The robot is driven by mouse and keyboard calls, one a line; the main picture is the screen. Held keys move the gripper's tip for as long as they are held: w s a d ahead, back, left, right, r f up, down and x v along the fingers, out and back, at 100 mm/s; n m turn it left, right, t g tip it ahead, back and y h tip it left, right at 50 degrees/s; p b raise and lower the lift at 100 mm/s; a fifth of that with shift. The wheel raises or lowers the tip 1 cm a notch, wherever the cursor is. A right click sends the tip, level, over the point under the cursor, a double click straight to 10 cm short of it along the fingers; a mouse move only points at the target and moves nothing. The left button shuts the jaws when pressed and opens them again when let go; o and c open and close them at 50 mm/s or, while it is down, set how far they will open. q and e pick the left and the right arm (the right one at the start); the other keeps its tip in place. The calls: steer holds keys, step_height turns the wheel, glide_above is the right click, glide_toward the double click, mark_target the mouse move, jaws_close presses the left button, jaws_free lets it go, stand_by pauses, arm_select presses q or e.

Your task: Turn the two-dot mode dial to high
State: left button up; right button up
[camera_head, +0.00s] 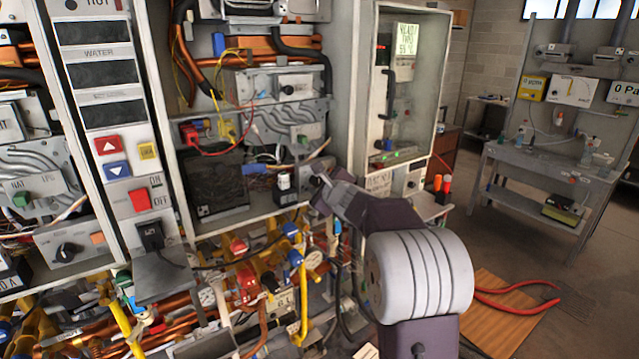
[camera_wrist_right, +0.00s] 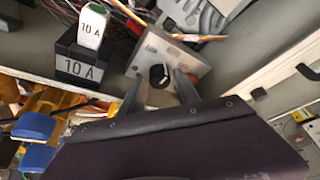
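A black dial (camera_wrist_right: 159,76) with a white pointer mark sits on a small grey metal plate (camera_wrist_right: 188,60) in the right wrist view. No dots can be made out there, so I cannot tell whether it is the two-dot dial. My right gripper (camera_wrist_right: 159,92) is open, one finger on each side of the dial and apart from it in the picture. In the head view my right gripper (camera_head: 317,190) is at the lower right of the open cabinet and hides the dial. My left gripper is not in view.
A black block marked 10 A (camera_wrist_right: 76,68) stands beside the plate, with loose wires above. Other black dials show on the left unit (camera_head: 67,250) and a box higher up (camera_head: 288,89). Colored valves and copper pipes crowd below.

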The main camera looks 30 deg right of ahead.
steer(key=shift+r, duration=0.1)
steer(key=shift+w, duration=0.1)
steer(key=shift+c, duration=0.7)
jaws_close()
steer(key=shift+p, duration=0.4)
steer(key=m+y+p, duration=0.1)
steer(key=m+p, duration=0.1)
steer(key=p, duration=0.2)
steer(key=m+y+p, duration=0.1)
steer(key=m+p, duration=0.1)
steer(key=p, duration=0.3)
steer(key=shift+d+r+g+y, duration=0.2)
steer(key=shift+g+y, duration=0.1)
steer(key=shift+g, duration=0.1)
steer(key=shift+w+f+m+y+p, duration=0.1)
steer(key=shift+f+m+y+p, duration=0.1)
steer(key=shift+m+y+p, duration=0.85)
steer(key=shift+h+p, duration=0.25)
steer(key=shift+p, duration=0.2)
